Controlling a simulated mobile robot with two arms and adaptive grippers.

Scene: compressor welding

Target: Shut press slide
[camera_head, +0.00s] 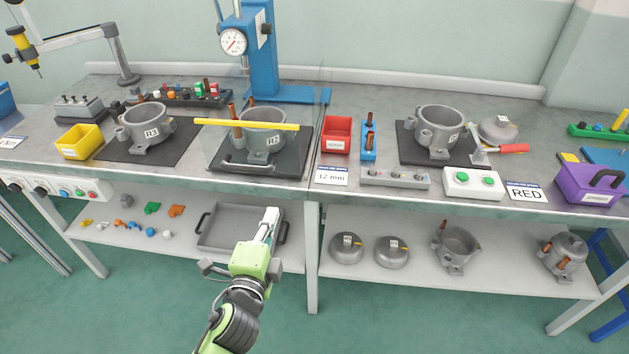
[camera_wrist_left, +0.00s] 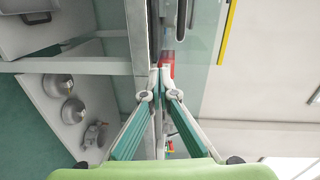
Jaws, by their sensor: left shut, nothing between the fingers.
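The press slide (camera_head: 292,160) is a dark plate with a handle (camera_head: 246,169) along its front edge, under the blue press (camera_head: 262,60). A grey compressor housing marked R2 (camera_head: 262,120) sits on it. A clear guard with a yellow bar (camera_head: 247,124) stands in front of the housing; the bar also shows in the left wrist view (camera_wrist_left: 228,30). My left gripper (camera_head: 271,214) is shut and empty, below and in front of the bench edge, apart from the handle. Its closed fingertips show in the left wrist view (camera_wrist_left: 160,69). My right gripper is out of view.
A red bin (camera_head: 336,134) and a blue holder with copper pieces (camera_head: 368,154) stand right of the slide. Housing R3 (camera_head: 146,126) is on a mat to the left. The lower shelf holds a grey tray (camera_head: 228,243). Bench space before the slide is narrow.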

